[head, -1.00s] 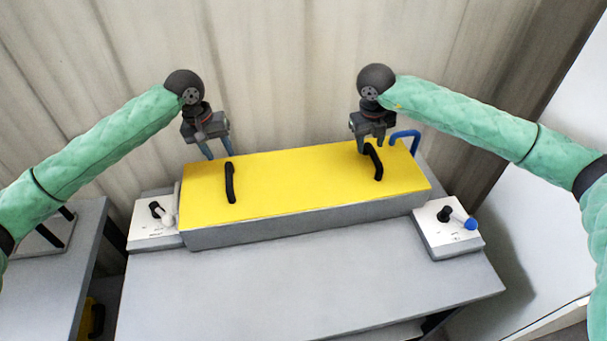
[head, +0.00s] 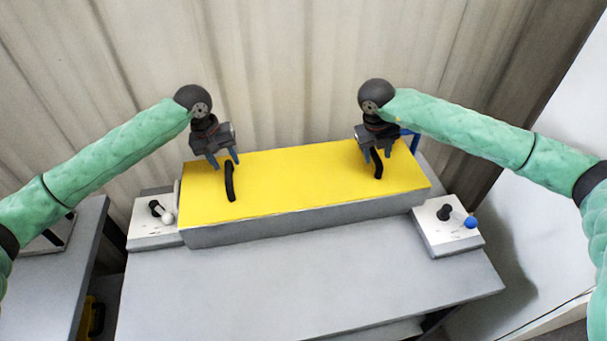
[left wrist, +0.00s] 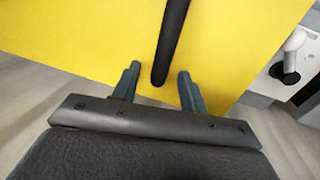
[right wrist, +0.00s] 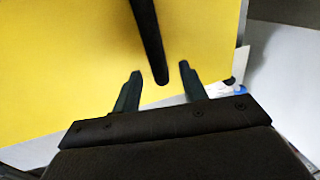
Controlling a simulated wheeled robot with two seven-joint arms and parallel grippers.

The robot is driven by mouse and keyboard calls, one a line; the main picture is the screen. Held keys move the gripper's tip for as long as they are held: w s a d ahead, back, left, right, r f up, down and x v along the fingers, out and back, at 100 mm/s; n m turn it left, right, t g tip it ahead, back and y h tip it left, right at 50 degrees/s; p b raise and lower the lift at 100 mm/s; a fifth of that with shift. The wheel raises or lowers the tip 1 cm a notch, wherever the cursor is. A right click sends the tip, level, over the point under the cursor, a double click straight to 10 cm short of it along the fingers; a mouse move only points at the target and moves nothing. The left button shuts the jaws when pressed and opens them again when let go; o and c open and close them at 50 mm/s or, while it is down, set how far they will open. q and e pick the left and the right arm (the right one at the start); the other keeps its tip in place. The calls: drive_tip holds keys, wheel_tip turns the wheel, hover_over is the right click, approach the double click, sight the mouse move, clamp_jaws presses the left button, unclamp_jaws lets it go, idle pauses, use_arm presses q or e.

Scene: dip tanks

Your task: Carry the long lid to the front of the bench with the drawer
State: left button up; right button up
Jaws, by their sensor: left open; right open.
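The long yellow lid (head: 300,183) lies on top of a long grey tank (head: 300,222) on the bench. It has a black handle near each end, the left handle (head: 230,183) and the right handle (head: 376,163). My left gripper (head: 224,164) is open above the lid by the left handle. In the left wrist view this handle (left wrist: 171,40) points between the open fingers. My right gripper (head: 379,156) is open at the right handle. In the right wrist view that handle (right wrist: 149,40) points between the fingers. Neither gripper holds anything.
The bench front (head: 310,290) is bare grey surface. White control boxes with knobs stand at the tank's left end (head: 150,232) and right end (head: 445,243). Another grey bench (head: 45,285) is at left. A pleated wall is behind.

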sight(227, 164)
use_arm(q)
drive_tip(key=shift+d+f, duration=0.15)
drive_tip(key=shift+f, duration=0.7)
drive_tip(key=shift+d+f, duration=0.15)
drive_tip(key=shift+f, duration=0.7)
use_arm(e)
drive_tip(key=shift+d+f, duration=0.15)
drive_tip(key=shift+f, duration=0.7)
drive_tip(key=shift+d+f, duration=0.15)
drive_tip(key=shift+f, duration=0.7)
use_arm(q)
clamp_jaws()
use_arm(e)
clamp_jaws()
use_arm(q)
drive_tip(key=shift+r, duration=0.1)
